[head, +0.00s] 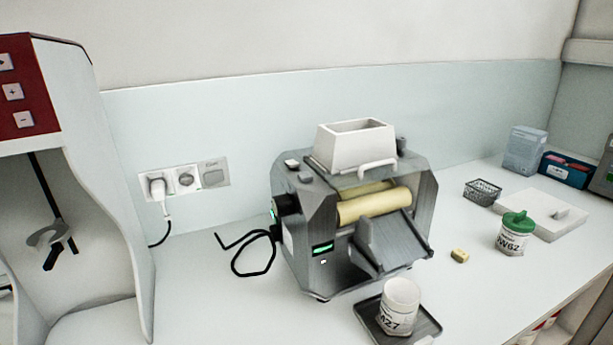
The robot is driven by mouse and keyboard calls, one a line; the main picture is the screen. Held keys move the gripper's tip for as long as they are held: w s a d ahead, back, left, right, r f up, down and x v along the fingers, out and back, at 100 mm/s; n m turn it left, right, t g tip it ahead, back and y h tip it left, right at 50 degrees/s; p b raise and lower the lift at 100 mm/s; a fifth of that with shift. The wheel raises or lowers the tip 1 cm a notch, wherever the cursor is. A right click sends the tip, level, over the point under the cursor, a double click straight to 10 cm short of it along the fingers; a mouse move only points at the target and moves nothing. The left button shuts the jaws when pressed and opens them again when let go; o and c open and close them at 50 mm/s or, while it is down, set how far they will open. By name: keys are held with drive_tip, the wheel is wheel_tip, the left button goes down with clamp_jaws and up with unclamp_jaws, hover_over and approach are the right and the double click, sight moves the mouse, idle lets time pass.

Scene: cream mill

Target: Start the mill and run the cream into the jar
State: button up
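The mill (318,205) stands in the middle of the counter, a grey metal machine with a white hopper (355,146) on top. Its pale yellow rollers (375,205) show behind a clear guard. A sloped grey chute (393,245) comes down from the rollers. A small green display (322,248) is lit on its front. An open white jar (399,305), its label seeming to end in "Z7", stands upright on a dark tray (378,335) below the chute. I cannot tell whether cream is in the hopper or jar. My gripper is not in view.
A white plug sits in the wall socket (185,180); a black cable (240,250) loops left of the mill. A green-lidded jar (514,233), a yellow block (460,256), a wire basket (482,191) and a white flat device (545,215) are on the right. A red-panelled machine (90,150) stands left.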

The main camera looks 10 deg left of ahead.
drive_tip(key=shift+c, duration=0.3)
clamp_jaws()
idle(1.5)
